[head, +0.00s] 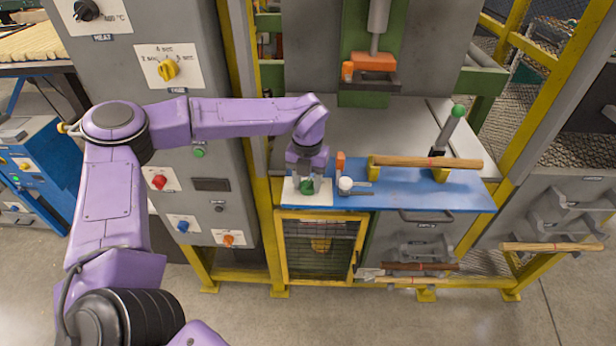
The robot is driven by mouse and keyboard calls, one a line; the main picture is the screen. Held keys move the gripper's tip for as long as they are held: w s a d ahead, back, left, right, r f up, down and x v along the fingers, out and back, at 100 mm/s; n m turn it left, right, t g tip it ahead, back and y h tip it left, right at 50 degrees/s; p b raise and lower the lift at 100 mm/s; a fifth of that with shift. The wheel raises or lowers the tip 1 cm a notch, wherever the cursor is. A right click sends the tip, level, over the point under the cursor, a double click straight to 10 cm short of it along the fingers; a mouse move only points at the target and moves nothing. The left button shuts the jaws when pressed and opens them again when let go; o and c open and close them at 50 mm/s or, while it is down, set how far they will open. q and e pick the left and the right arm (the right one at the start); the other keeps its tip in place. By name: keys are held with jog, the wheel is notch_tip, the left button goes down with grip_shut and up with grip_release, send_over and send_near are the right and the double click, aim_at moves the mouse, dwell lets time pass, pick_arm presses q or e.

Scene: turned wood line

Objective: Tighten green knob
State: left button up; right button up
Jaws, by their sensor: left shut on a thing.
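The green knob (307,187) sits on a white plate (322,199) at the left end of the blue bench top. My left gripper (307,178) comes down on it from above and is shut on it, with the fingers on either side. The gripper hides the top of the knob. My right gripper is not in view.
Just right of the knob stand an orange-topped post (340,160) and a white round piece (345,184). A turned wood rod (425,162) lies on yellow supports farther right, near a green-tipped lever (458,111). A grey control cabinet (190,120) stands at left.

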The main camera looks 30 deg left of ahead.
aim_at(308, 182)
pick_arm(q)
jog(key=shift+r+m+p, duration=0.1)
jog(key=shift+m+p, duration=0.8)
jog(key=shift+m, duration=1.1)
jog(key=o, duration=1.1)
jog(key=shift+c, duration=0.2)
notch_tip(308, 182, up, 10)
jog(key=b, duration=0.2)
jog(key=shift+r, duration=0.25)
